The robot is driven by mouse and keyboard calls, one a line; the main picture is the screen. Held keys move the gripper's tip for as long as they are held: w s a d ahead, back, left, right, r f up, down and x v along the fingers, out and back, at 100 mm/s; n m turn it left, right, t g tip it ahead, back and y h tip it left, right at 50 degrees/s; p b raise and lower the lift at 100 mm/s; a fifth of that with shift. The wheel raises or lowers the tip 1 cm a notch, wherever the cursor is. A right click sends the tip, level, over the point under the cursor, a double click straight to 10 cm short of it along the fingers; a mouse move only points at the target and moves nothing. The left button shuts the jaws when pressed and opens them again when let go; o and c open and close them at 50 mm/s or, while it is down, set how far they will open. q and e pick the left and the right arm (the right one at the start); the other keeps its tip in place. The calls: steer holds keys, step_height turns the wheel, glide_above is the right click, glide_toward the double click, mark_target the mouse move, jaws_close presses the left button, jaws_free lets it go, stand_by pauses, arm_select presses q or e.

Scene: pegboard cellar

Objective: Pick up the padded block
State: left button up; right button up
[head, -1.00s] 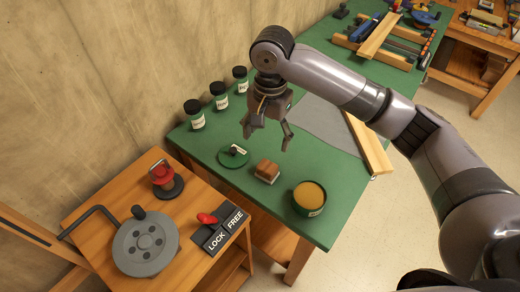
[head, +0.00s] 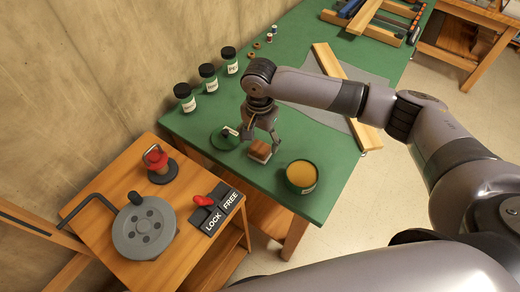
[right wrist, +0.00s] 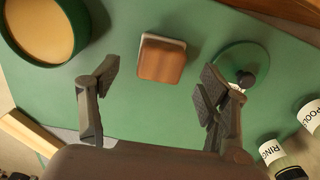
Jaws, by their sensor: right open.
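The padded block (head: 260,151) is a small brown wooden block with a pale layer along its lower edge. It lies on the green table (head: 240,178) between a round green lid and an open tin. My right gripper (head: 262,141) is over the block, pointing down, with its fingers apart. In the right wrist view the block (right wrist: 162,60) shows whole, just ahead of the space between the open fingertips (right wrist: 160,76), touching neither. My left gripper is not in view.
The open green tin (head: 301,176) with tan contents stands right of the block. The green lid (head: 224,139) with a black knob lies left. Several labelled jars (head: 208,77) line the wall side. A lower wooden stand (head: 180,225) holds a crank wheel and a red lever.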

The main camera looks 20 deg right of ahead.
mark_target(259, 148)
step_height(259, 148, down, 4)
steer(key=shift+w+f+p, duration=0.15)
steer(key=shift+f+p, duration=0.05)
steer(key=shift+p, duration=0.1)
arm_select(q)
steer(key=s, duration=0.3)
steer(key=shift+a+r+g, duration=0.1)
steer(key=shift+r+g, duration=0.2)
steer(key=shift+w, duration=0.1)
arm_select(e)
steer(key=c, duration=1.1)
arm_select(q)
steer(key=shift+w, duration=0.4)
arm_select(e)
steer(key=shift+c, duration=0.7)
